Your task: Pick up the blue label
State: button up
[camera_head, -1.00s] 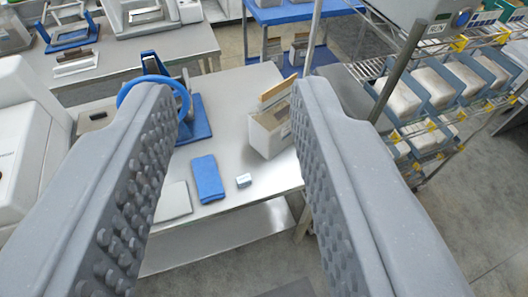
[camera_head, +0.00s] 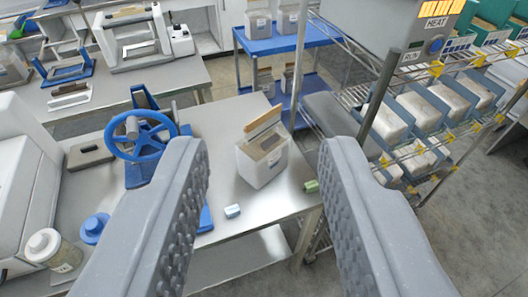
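My gripper (camera_head: 268,150) is open and empty, its two ridged grey fingers reaching up the picture over the front of a steel bench (camera_head: 215,118). A small pale-blue block (camera_head: 232,211) lies near the bench's front edge, between the fingers, closer to the left one, apart from both in the picture. It may be the blue label; I cannot make out any writing. A small green block (camera_head: 311,186) lies to its right, near the right finger. A flat blue piece (camera_head: 205,218) is mostly hidden behind the left finger.
A white bin (camera_head: 262,163) with a wooden strip stands behind the blocks. A blue handwheel press (camera_head: 140,136) is to the left, with a lidded jar (camera_head: 52,250) in front. A wire rack (camera_head: 430,125) of blue bins stands on the right.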

aim_at(231, 212)
jog(key=z, duration=1.65)
jog(key=k, duration=0.55)
jog(key=u, duration=1.25)
jog(key=i, duration=1)
jog(key=z, duration=0.05)
